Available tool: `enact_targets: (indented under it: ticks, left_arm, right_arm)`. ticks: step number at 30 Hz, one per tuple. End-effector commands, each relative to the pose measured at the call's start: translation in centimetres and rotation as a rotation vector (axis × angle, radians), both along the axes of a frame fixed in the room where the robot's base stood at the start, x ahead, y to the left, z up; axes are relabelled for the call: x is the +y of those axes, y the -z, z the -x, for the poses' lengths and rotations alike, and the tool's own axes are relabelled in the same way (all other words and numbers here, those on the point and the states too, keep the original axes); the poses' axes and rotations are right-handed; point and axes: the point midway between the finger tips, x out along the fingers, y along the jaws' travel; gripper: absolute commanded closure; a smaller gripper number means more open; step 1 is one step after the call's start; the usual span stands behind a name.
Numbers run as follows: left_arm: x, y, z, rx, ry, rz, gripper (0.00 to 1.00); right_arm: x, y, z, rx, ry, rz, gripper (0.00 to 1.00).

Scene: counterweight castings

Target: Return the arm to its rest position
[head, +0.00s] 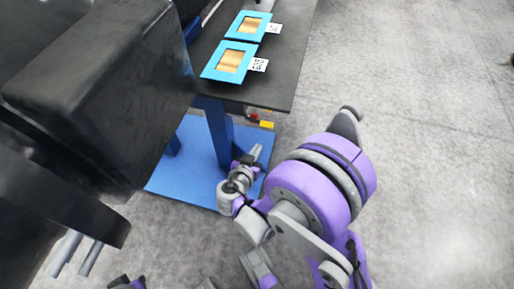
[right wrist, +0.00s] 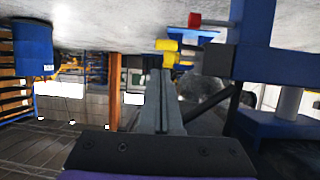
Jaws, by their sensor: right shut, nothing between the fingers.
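My right arm, purple and grey, reaches in from the lower right of the head view. Its gripper (head: 256,151) is low beside the table, below the level of the tabletop and near the blue leg. In the right wrist view the right gripper (right wrist: 164,75) has its two grey fingers together, with nothing between them. My left gripper does not show in the head view.
A dark table (head: 283,75) with a blue leg (head: 217,133) carries two blue frames (head: 212,74) (head: 236,31) with tan insides and marker tags. A yellow part (head: 267,124) shows below its edge. A blue barrel (right wrist: 33,48) shows in the wrist view. Right floor is clear.

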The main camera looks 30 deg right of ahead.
Motion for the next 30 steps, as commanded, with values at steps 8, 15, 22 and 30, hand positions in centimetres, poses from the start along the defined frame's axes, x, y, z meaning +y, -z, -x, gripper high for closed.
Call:
enact_targets:
  ticks: [8,15,22,30]
  left_arm:
    - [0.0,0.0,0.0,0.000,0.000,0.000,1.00]
    - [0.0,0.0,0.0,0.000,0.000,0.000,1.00]
    - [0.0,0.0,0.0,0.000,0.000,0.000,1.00]
    - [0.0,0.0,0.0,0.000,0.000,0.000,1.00]
  right_arm:
    - [0.0,0.0,0.0,0.000,0.000,0.000,1.00]
    - [-0.2,-0.3,1.7,0.156,-0.038,-0.043,1.00]
    - [1.2,-1.0,6.9,0.495,-0.234,-0.175,1.00]
    - [5.5,-2.1,12.9,0.704,-0.572,-0.309,1.00]
